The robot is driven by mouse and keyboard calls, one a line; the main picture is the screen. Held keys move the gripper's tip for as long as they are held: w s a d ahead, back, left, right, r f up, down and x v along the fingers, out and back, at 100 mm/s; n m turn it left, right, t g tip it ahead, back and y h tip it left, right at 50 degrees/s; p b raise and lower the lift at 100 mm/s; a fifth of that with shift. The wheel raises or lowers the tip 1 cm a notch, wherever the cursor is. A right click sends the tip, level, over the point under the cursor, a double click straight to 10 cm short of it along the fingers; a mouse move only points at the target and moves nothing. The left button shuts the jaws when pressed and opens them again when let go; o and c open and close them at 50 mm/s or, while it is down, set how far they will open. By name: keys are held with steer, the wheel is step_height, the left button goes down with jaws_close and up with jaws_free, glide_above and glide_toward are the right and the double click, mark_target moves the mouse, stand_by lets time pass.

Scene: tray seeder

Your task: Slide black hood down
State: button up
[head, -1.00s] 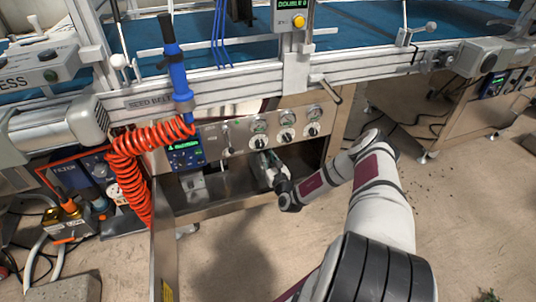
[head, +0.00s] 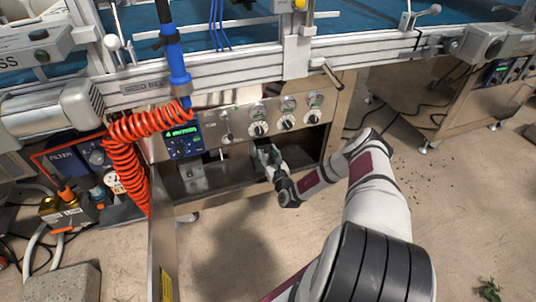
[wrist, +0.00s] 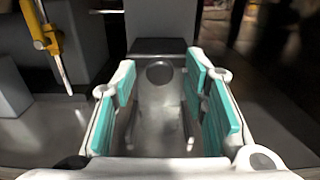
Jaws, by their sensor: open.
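My gripper (head: 266,153) is open inside the recess under the control panel, below the round dials. In the wrist view its two teal-padded fingers (wrist: 162,82) stand apart with nothing held between them. A black block, likely the black hood (wrist: 160,46), sits straight ahead at the fingertips, at the foot of a grey upright column. Whether the pads touch it I cannot tell. In the head view my gripper largely hides this spot.
The control panel (head: 240,128) with dials and a green-lit display overhangs the recess. A coiled orange hose (head: 122,160) hangs to the left. In the wrist view a yellow fitting with a metal rod (wrist: 45,35) stands at the left. The recess's right part is dark.

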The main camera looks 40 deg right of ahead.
steer(key=v, duration=1.2)
stand_by(0.3)
